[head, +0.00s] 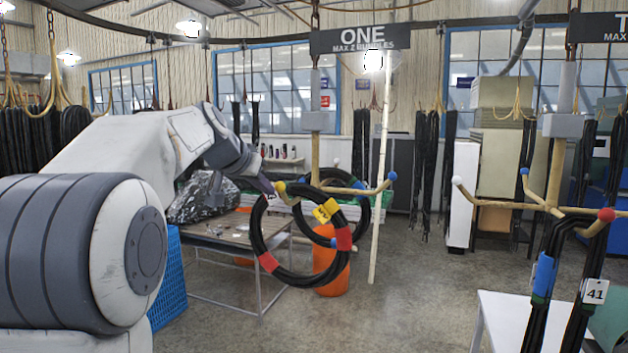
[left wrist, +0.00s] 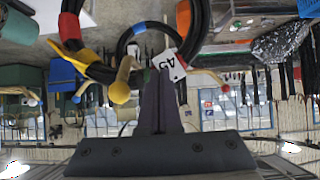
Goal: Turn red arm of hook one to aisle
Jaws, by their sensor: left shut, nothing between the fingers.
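Hook one hangs under the ONE sign (head: 362,38), its pale post (head: 314,122) carrying several ball-tipped arms. A yellow ball (head: 280,187) faces me and a blue ball (head: 392,176) points right. A red ball (left wrist: 225,88) shows in the left wrist view, right of the fingers. I cannot make it out in the head view, where my arm covers that side. A black hose coil (head: 258,232) with red bands and a yellow tag hangs from the yellow arm; another coil (head: 364,212) hangs behind. My left gripper (head: 268,186) is shut and empty, close beside the yellow tip; contact is unclear.
Another hook (head: 550,190) with white, blue and red tips stands right, bearing dark hoses tagged 41. A table (head: 215,235) and an orange bin (head: 332,275) stand behind the coils. A white table (head: 500,310) is at lower right. Floor between is open.

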